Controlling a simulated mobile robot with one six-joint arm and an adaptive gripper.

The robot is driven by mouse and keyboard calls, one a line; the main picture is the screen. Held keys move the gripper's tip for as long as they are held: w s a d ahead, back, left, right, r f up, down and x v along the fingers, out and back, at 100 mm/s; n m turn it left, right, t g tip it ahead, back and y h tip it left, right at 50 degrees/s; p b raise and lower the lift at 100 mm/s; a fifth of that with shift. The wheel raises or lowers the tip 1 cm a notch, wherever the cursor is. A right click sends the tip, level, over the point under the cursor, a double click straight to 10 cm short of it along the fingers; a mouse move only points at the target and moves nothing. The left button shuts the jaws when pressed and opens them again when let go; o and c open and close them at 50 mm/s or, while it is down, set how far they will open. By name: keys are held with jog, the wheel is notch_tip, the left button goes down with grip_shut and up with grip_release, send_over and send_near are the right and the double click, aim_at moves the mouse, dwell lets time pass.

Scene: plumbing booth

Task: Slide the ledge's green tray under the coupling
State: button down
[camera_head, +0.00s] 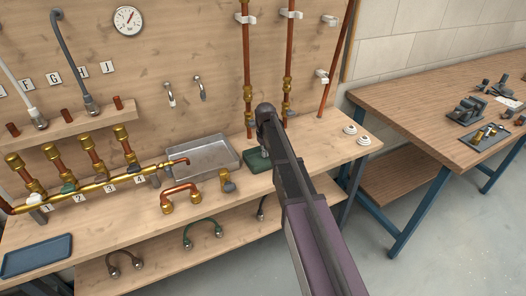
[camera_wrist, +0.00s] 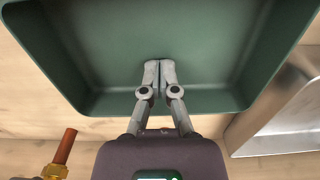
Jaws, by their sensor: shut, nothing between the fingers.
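The green tray (camera_head: 254,163) sits on the wooden bench ledge, right of the metal basin and near the foot of a vertical copper pipe. My arm hides part of it in the head view. In the wrist view the tray (camera_wrist: 75,45) fills the upper picture, with its sloping walls and rim. My gripper (camera_wrist: 158,66) is shut and empty, its fingertips together over the tray's inside. I cannot tell whether they touch it. Brass couplings show on the left vertical pipe (camera_head: 248,92) and the right vertical pipe (camera_head: 287,82); which one is meant is unclear.
A metal basin (camera_head: 200,158) stands just left of the green tray. Copper elbow pieces (camera_head: 180,195) and a brass valve manifold (camera_head: 95,188) lie farther left. A blue tray (camera_head: 37,256) is at the front left. White discs (camera_head: 350,129) lie right of my arm, with bare wood around them.

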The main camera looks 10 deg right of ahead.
aim_at(267, 159)
jog(key=shift+s+d, duration=0.25)
jog(key=shift+s, duration=0.6)
jog(key=shift+w+r+p, duration=0.2)
jog(key=shift+r+p, duration=0.4)
jog(key=shift+r, duration=0.15)
jog(key=shift+w+r+p, duration=0.15)
jog(key=shift+r+p, duration=0.35)
jog(key=shift+p, duration=0.2)
jog(key=shift+r+p, duration=0.65)
jog(key=shift+r, duration=0.15)
notch_tip(267, 159, up, 6)
jog(key=p, duration=0.6)
jog(key=s+d+m, duration=0.3)
jog(key=s, duration=2.4)
jog(key=shift+m, duration=0.3)
